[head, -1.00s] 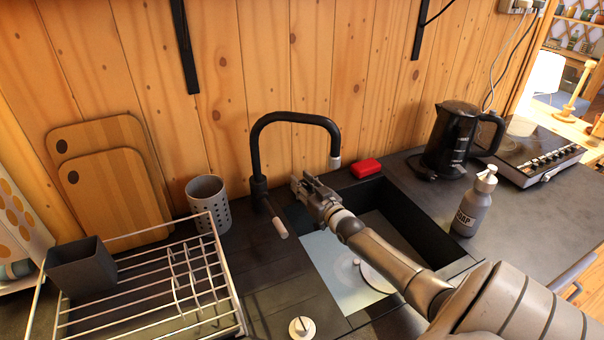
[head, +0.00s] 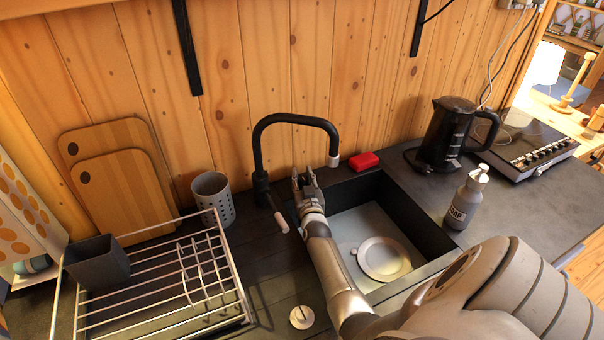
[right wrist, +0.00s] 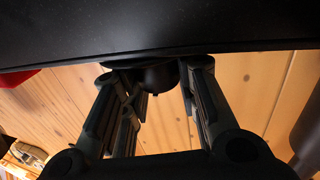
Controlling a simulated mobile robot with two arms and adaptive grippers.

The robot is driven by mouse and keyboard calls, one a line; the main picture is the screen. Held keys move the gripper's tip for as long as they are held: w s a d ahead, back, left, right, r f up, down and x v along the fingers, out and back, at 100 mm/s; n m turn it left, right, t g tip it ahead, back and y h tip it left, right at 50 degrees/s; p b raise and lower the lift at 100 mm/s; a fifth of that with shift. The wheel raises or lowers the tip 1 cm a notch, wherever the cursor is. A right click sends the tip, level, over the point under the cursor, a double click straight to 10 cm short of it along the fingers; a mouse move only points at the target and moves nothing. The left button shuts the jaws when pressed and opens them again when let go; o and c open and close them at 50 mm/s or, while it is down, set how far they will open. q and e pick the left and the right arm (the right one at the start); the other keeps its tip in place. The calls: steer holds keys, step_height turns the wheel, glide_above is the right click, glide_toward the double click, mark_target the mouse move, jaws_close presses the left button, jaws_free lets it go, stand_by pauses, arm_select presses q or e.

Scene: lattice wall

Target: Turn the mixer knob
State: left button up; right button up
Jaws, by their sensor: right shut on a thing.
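In the right wrist view, a dark rounded knob-like piece (right wrist: 158,76) sits between the fingers of my right gripper (right wrist: 152,66), at the dark counter's edge. The fingers close on its sides; its outline is hard to make out in shadow. In the head view my right gripper (head: 307,178) is at the back of the sink, just right of the black faucet (head: 258,150). There the gripped piece is hidden by the gripper. The faucet's side lever, with a pale tip (head: 281,222), is left of my gripper and apart from it. My left gripper is out of view.
The sink (head: 430,232) holds a pale plate (head: 384,258). A red sponge (head: 364,161) lies right of my gripper. A soap bottle (head: 467,200) and black kettle (head: 446,135) stand right; a dish rack (head: 160,285) stands left. A round white knob (head: 301,317) is in front.

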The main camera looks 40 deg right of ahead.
mark_target(301, 178)
steer(key=shift+a, duration=0.15)
stand_by(0.3)
steer(key=o, duration=1.1)
steer(key=shift+w, duration=0.1)
steer(key=shift+c, duration=0.2)
steer(key=shift+r, duration=0.15)
step_height(301, 178, up, 9)
steer(key=shift+a+r, duration=0.15)
steer(key=shift+r, duration=0.25)
